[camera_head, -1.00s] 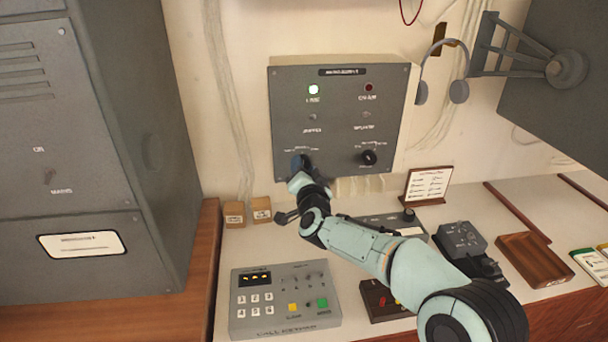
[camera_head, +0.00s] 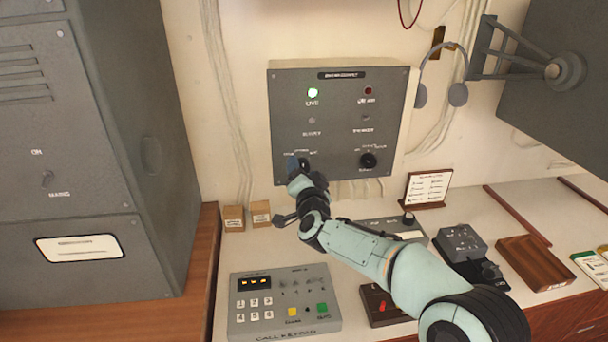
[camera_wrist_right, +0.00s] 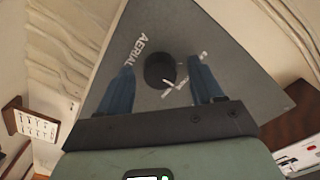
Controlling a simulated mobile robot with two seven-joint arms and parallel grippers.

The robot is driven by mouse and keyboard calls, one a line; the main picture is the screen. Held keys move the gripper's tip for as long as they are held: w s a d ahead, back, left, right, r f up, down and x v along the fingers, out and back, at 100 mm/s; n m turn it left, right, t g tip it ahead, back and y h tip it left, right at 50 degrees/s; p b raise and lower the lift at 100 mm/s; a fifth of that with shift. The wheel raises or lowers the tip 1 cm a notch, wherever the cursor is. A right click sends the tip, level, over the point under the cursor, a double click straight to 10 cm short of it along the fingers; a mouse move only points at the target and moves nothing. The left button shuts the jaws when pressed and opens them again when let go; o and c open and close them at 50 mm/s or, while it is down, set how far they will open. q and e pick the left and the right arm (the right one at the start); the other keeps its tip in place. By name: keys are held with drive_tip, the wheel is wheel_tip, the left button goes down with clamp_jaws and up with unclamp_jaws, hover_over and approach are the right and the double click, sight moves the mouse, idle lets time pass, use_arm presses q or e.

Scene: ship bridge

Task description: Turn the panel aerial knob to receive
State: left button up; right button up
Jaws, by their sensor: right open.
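The grey wall panel (camera_head: 338,128) carries a lit green lamp, a dark red lamp and two black knobs along its lower part. The aerial knob (camera_wrist_right: 160,70) is the left one; the wrist view shows it with the label AERIAL beside it and a pale pointer mark. My right gripper (camera_wrist_right: 161,78) is open, with one blue finger on each side of the knob and visible gaps between. In the head view my right gripper (camera_head: 299,164) covers much of this knob and its scale, so its setting cannot be read there. My left gripper is not in view.
The panel's other knob (camera_head: 368,160) is close on the right. Below are a call keypad (camera_head: 285,302), two small boxes (camera_head: 247,217), a sign (camera_head: 427,187) and a wooden tray (camera_head: 535,262). A headset (camera_head: 441,75) hangs right of the panel. A grey cabinet (camera_head: 80,150) stands left.

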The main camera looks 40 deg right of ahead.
drive_tip(key=v, duration=1.3)
drive_tip(key=shift+s+b, duration=0.15)
drive_tip(key=shift+b, duration=0.25)
drive_tip(key=shift+a, duration=0.1)
